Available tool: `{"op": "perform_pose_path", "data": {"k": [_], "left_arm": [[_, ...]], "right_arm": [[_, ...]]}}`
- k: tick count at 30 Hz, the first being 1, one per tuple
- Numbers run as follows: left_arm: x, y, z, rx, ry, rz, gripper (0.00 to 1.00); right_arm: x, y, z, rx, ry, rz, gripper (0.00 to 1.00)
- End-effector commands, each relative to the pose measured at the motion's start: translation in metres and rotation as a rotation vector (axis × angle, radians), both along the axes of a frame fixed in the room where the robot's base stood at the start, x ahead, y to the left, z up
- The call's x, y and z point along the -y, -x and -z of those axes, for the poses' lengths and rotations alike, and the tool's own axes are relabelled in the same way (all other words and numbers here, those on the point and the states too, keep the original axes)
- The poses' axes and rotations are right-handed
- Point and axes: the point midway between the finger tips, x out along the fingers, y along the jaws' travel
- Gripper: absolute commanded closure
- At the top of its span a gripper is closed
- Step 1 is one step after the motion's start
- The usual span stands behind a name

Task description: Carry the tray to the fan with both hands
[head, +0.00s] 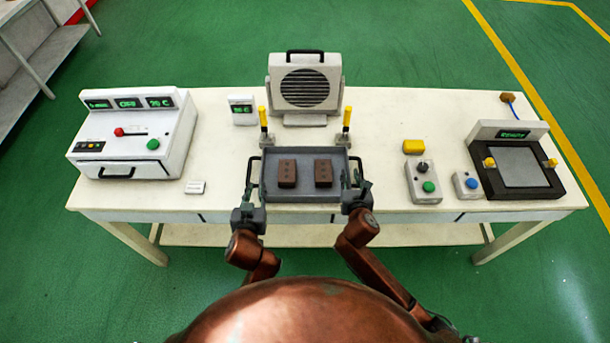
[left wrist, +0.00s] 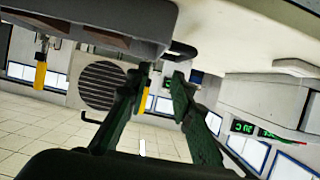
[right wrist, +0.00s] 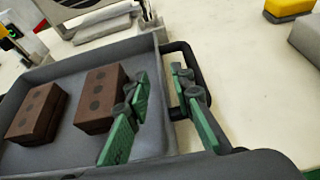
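The grey tray (head: 300,196) is at the front middle of the table, with two brown blocks (head: 287,173) (head: 323,173) lying in it. It has a black handle at each side. The fan (head: 305,88) stands behind it, its round grille facing forward. My left gripper (head: 250,192) is at the tray's left handle; its green fingers are apart in the left wrist view (left wrist: 162,76). My right gripper (head: 357,192) is at the right handle (right wrist: 181,47); its fingers are apart, one over the tray and one over the handle. I cannot tell whether either touches its handle.
Two yellow-topped posts (head: 264,118) (head: 347,118) stand between tray and fan. A white machine (head: 135,140) is at the left, with a small display (head: 242,111) beside the fan. Button boxes (head: 423,182) and a black press-like device (head: 516,178) are at the right.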

Motion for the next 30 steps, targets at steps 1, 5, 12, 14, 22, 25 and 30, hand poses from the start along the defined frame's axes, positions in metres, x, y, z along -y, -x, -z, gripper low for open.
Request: {"op": "perform_pose_path", "data": {"k": [1, 5, 12, 14, 22, 25, 30], "left_arm": [[0.000, 0.000, 0.000, 0.000, 0.000, 0.000, 0.78], [0.000, 0.000, 0.000, 0.000, 0.000, 0.000, 0.78], [0.000, 0.000, 0.000, 0.000, 0.000, 0.000, 0.78], [0.000, 0.000, 0.000, 0.000, 0.000, 0.000, 0.78], [0.000, 0.000, 0.000, 0.000, 0.000, 0.000, 0.78], [0.000, 0.000, 0.000, 0.000, 0.000, 0.000, 0.78], [0.000, 0.000, 0.000, 0.000, 0.000, 0.000, 0.78]], "right_arm": [[0.000, 0.011, -0.004, 0.001, 0.001, -0.001, 0.78], [0.000, 0.037, -0.015, -0.001, 0.000, -0.001, 0.78], [0.000, 0.069, -0.028, 0.000, 0.000, 0.000, 0.78], [0.000, 0.073, -0.030, 0.000, 0.000, 0.000, 0.78], [0.000, 0.077, -0.032, -0.001, -0.001, 0.000, 0.78], [0.000, 0.077, -0.032, -0.001, -0.001, 0.000, 0.78], [0.000, 0.077, -0.032, 0.000, -0.001, 0.000, 0.78]]}}
